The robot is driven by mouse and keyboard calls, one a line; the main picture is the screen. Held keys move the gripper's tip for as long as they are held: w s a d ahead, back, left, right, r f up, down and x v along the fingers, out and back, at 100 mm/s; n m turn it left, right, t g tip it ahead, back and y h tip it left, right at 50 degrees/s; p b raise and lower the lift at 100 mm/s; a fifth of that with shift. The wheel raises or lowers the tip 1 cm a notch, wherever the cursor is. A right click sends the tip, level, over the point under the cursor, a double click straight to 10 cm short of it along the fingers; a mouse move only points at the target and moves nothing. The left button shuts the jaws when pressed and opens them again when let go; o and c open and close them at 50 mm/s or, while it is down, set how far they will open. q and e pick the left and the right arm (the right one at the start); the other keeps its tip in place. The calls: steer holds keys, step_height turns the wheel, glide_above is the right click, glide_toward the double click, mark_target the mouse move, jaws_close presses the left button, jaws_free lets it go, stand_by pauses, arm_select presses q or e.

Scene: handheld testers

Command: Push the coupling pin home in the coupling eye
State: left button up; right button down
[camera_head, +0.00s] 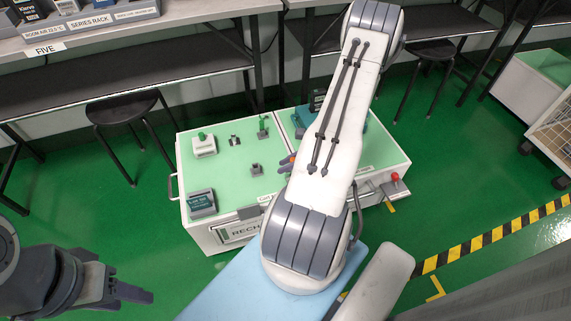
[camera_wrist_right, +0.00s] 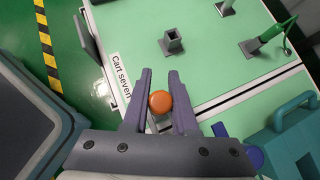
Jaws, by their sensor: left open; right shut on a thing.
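My right gripper (camera_wrist_right: 160,95) is shut on an orange round-topped piece (camera_wrist_right: 160,102), seen end-on between its purple fingers; I take it for the coupling pin. The lower part of the piece is hidden. A grey square hollow socket (camera_wrist_right: 173,41) stands apart from the gripper on the green top, also seen in the head view (camera_head: 256,169). I cannot tell whether it is the coupling eye. My left gripper (camera_head: 128,291) is open and empty, low at the left.
The cart's green top (camera_head: 225,165) holds a white box with a green knob (camera_head: 203,145), a tester in a grey holder (camera_head: 202,203), and a green piece (camera_head: 263,127). A teal case (camera_wrist_right: 295,140) lies nearby. A red knob (camera_head: 395,177) is at the cart's right front.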

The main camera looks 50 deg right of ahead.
steer(key=shift+f+b, duration=1)
steer(key=shift+f, duration=0.3)
steer(key=c, duration=0.6)
jaws_free()
steer(key=shift+r, duration=0.1)
steer(key=p+v, duration=0.4)
steer(key=v, duration=0.5)
steer(key=shift+r, duration=0.1)
steer(key=shift+s+d+r, duration=0.25)
steer(key=shift+s+r, duration=0.1)
steer(key=shift+s, duration=0.05)
